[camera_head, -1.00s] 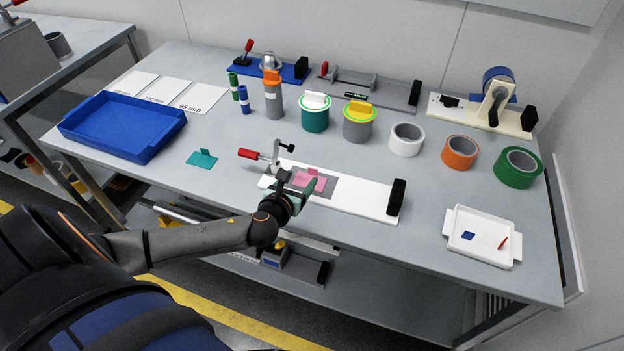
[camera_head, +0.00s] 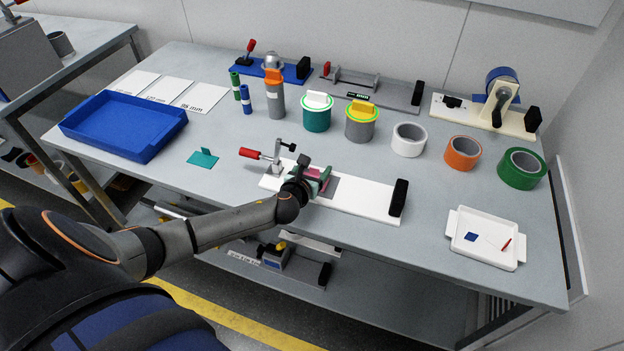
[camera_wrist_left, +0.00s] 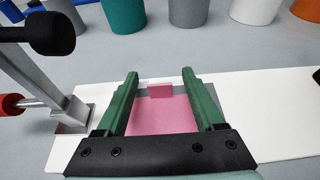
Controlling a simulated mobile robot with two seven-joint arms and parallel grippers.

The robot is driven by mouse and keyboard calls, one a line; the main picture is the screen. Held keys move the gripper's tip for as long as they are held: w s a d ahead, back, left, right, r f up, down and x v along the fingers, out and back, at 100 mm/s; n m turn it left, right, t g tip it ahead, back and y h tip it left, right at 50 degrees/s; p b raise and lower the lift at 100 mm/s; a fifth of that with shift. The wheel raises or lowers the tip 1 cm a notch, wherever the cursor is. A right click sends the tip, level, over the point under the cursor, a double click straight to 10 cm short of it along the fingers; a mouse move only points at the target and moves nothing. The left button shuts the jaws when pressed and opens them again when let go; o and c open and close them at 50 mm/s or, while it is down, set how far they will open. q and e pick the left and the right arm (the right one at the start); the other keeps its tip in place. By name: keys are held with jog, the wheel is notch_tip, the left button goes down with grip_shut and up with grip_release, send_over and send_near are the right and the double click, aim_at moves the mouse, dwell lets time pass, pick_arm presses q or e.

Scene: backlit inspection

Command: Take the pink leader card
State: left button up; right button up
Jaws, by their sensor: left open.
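The pink leader card (camera_wrist_left: 162,116) lies on a grey patch of the white board fixture, with a small upright pink tab (camera_wrist_left: 160,91) at its far edge. In the head view the card (camera_head: 317,186) is mostly hidden behind my left gripper (camera_head: 322,176). My left gripper, with green fingers, is open; in the left wrist view its fingers (camera_wrist_left: 160,82) reach along both sides of the card, with the tab between the tips. I cannot tell whether the fingers touch the card. My right gripper is not in view.
A red-handled toggle clamp (camera_head: 277,157) stands close to the left of my gripper. The white board (camera_head: 365,199) ends in a black block (camera_head: 398,197). A teal card (camera_head: 203,158), a blue tray (camera_head: 125,126) and a white tray (camera_head: 483,238) lie around it.

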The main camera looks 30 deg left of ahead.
pick_arm(q)
jog(key=c, duration=1.1)
jog(key=shift+r, duration=0.1)
